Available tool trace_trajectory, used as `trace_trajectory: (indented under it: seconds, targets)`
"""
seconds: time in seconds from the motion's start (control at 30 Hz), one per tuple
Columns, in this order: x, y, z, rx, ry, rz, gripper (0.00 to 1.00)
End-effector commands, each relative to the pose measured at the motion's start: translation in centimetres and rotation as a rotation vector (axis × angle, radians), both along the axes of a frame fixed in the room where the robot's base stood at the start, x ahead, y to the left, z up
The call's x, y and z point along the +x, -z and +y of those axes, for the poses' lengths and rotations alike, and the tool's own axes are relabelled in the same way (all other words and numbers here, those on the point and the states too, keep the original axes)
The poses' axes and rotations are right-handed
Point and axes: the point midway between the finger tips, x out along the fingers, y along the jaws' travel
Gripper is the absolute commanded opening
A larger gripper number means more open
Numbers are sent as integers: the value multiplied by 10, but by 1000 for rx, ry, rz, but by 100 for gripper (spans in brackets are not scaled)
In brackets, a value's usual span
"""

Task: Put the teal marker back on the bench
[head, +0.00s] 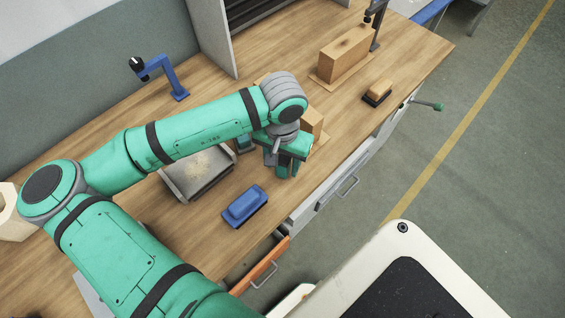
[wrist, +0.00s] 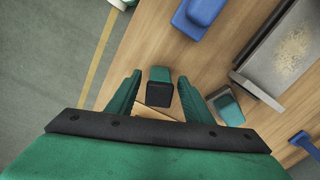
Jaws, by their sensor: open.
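My gripper (head: 287,160) is low over the bench, right of the grey tray, with its fingers pointing down. In the wrist view its two teal fingers (wrist: 158,95) are apart. Between them is the teal marker (wrist: 159,88), a short blocky piece with a dark end facing the camera. Gaps show on both sides, so the fingers do not appear to grip it. Whether it stands or lies on the bench (head: 345,112) I cannot tell. In the head view I cannot separate the marker from the gripper.
A blue brush-like block (head: 245,206) lies near the front edge. The grey tray (head: 181,192) holds pale grains. Another teal-and-grey piece (wrist: 228,107) sits beside the tray. Wooden blocks (head: 345,54) stand farther back. An orange-fronted drawer (head: 262,264) is partly open below the bench edge.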

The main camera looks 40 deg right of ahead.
Motion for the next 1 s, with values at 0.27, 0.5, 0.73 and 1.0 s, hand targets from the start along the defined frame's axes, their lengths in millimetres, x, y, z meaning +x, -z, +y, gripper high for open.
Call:
trace_trajectory:
  seconds: [0.27,0.5,0.73,1.0]
  targets:
    - [1,-52,-1,-3,0,-3,47]
    - [0,-95,-1,-4,1,-2,47]
    - [0,-115,-1,-2,0,-1,47]
    - [0,-117,-1,-1,0,0,47]
